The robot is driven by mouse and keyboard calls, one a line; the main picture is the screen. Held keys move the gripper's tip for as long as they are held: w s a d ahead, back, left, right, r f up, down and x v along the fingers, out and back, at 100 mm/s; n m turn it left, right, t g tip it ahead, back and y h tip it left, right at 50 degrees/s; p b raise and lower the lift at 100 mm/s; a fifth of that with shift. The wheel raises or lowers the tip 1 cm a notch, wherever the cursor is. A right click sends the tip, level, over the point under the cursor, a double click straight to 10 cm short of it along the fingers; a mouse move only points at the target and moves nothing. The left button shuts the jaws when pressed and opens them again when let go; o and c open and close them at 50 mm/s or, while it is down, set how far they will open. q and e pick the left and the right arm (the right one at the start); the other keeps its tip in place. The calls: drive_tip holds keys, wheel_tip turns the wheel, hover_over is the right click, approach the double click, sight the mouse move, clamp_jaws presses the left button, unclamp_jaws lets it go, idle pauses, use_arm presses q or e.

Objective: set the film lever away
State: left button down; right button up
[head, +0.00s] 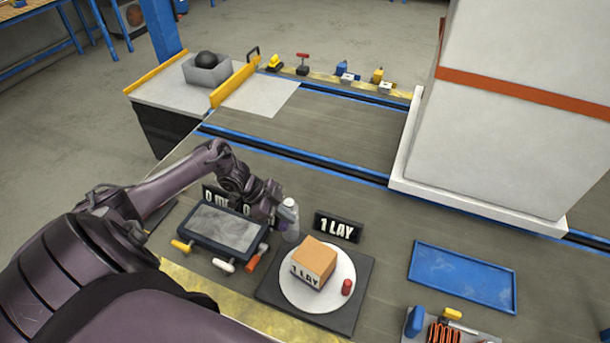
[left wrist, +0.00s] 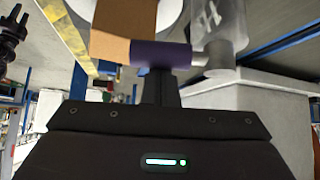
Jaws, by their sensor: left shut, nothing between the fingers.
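I take the film lever to be the purple handle (left wrist: 165,54) beside the clear upright roll (left wrist: 225,35); no label confirms this. In the head view the clear roll (head: 289,220) stands at the back left of the round white plate (head: 330,297). A cardboard box (head: 314,258) marked "1 LAY" sits on that plate. My left gripper (head: 276,207) is shut and empty, close to the roll's left side. In the left wrist view its shut fingertips (left wrist: 160,76) are right at the purple handle; I cannot tell whether they touch. The handle is mostly hidden in the head view. My right gripper is out of view.
A grey-topped panel (head: 222,228) with yellow, white and red handles lies left of the plate. A red cylinder (head: 347,286) is on the plate. A blue tray (head: 463,275) lies right. A large wrapped block (head: 510,120) stands behind.

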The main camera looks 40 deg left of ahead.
use_arm(q)
drive_tip(key=shift+s+a, duration=0.2)
drive_tip(key=shift+s, duration=0.05)
drive_tip(key=shift+a, duration=0.3)
drive_tip(key=shift+s, duration=0.1)
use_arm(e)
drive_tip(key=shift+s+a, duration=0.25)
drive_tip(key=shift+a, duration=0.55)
use_arm(q)
drive_tip(key=shift+a, duration=0.1)
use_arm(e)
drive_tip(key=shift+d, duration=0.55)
